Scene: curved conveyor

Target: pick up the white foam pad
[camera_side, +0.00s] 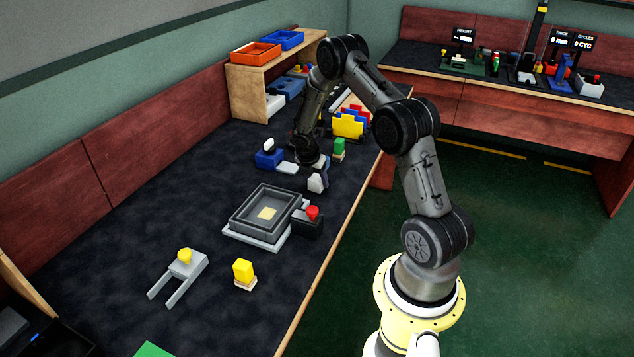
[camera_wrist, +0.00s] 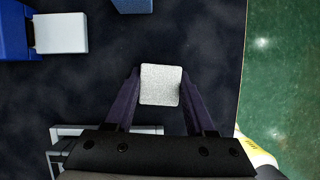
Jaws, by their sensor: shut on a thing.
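The white foam pad (camera_wrist: 160,85) is a pale, speckled, squarish block in the wrist view. My gripper (camera_wrist: 159,92) is shut on it, with one dark finger along each side. In the side view, my gripper (camera_side: 314,169) points down over the dark bench, and the white pad (camera_side: 317,184) shows at its fingertips, partly covered by a finger. I cannot tell how far the pad is above the bench, or if it touches it.
A blue device with a white plate (camera_side: 287,168) stands left of my gripper. A grey tray (camera_side: 240,217) with a red-knobbed black box (camera_side: 311,224) is in front. The bench edge is close on the right.

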